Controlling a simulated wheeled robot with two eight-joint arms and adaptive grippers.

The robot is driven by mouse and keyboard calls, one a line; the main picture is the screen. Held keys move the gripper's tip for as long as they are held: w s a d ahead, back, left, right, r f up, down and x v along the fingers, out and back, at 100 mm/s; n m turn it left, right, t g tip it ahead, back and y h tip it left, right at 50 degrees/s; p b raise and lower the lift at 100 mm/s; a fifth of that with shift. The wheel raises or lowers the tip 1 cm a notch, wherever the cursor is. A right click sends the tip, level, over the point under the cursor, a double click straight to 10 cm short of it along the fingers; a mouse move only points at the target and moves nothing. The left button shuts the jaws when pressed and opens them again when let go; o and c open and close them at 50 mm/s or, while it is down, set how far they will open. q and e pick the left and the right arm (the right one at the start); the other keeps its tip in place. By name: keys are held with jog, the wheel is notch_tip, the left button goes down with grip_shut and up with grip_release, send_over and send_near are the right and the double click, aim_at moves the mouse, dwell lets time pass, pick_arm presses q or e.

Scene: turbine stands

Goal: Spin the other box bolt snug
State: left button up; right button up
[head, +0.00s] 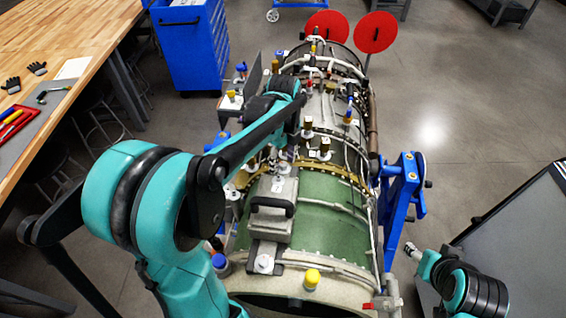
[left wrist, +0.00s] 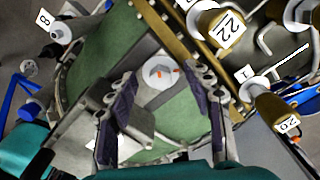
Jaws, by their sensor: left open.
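The grey box (head: 270,215) with a black handle sits on the green section of the turbine (head: 325,225). One box bolt (head: 264,263), with a pale round head, is at the box's near end. In the left wrist view, a pale bolt head with orange marks (left wrist: 160,73) lies between the fingertips of my left gripper (left wrist: 163,80). The gripper is open, with a dark-padded finger on either side of the bolt; contact cannot be told. In the head view my left arm reaches over the box's far end, and its fingertips are hard to make out. My right gripper (head: 412,250) is small at lower right, away from the box.
A yellow-capped fitting (head: 312,278) stands near the box. Numbered brass fittings (left wrist: 222,30) and pipes crowd the turbine beyond it. A blue stand (head: 402,200) is at right, a wooden workbench (head: 75,45) at left.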

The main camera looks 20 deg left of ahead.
aim_at(283, 164)
pick_arm(q)
jog(key=shift+r, duration=0.15)
jog(key=shift+r+p, duration=1.8)
jog(key=shift+r, duration=0.6)
